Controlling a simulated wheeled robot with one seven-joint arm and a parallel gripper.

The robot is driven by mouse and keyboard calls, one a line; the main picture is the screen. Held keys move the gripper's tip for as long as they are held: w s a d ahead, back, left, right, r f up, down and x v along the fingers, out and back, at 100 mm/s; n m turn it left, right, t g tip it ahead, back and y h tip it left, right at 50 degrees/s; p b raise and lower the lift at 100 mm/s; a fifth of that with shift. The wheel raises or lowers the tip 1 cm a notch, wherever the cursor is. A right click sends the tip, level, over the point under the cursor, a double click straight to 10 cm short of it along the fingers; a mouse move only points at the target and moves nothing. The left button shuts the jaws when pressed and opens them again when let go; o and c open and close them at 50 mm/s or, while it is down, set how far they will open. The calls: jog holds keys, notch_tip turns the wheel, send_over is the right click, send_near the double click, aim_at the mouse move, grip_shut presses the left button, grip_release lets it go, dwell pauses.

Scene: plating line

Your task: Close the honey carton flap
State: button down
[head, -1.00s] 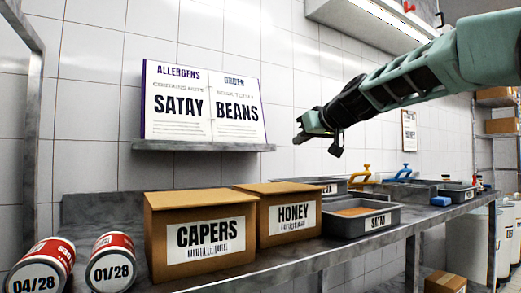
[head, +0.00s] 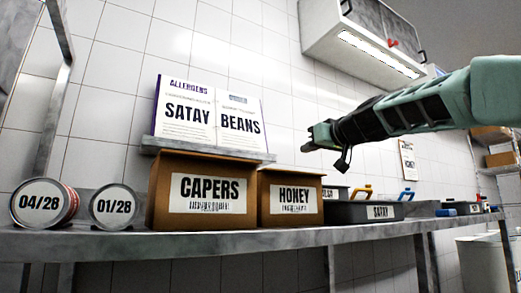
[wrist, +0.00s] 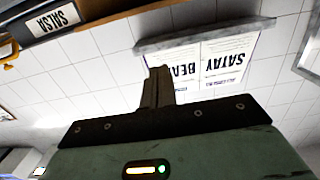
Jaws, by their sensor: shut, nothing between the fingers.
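The honey carton (head: 290,217) is a brown box with a white HONEY label, standing on the steel shelf to the right of the capers carton (head: 205,222). Its top is seen nearly edge-on in the head view, with a thin brown edge along it. No raised flap shows, but I cannot tell how flat the flap lies. My gripper (head: 308,141) is in the air above and slightly right of the honey carton, apart from it. Its fingers are shut and empty in the wrist view (wrist: 158,86). A brown edge, probably of a carton, crosses the top of that view.
A satay tray (head: 350,212) stands right of the honey carton. Two cans (head: 115,205) stand at the left on the shelf (head: 150,240). The allergen board (head: 207,113) rests on a wall ledge behind the cartons. The air around my gripper is clear.

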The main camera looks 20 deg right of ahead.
notch_tip(320, 180, down, 7)
jog(key=s+b, duration=0.1)
jog(key=b, duration=0.7)
jog(key=shift+d+f, duration=0.1)
jog(key=shift+f, duration=0.05)
notch_tip(320, 180, up, 5)
jog(key=p, duration=0.4)
jog(key=b, duration=0.1)
send_near(310, 174)
jog(key=shift+s+d+r, duration=0.1)
jog(key=shift+s+r, duration=0.4)
jog(key=shift+s, duration=0.25)
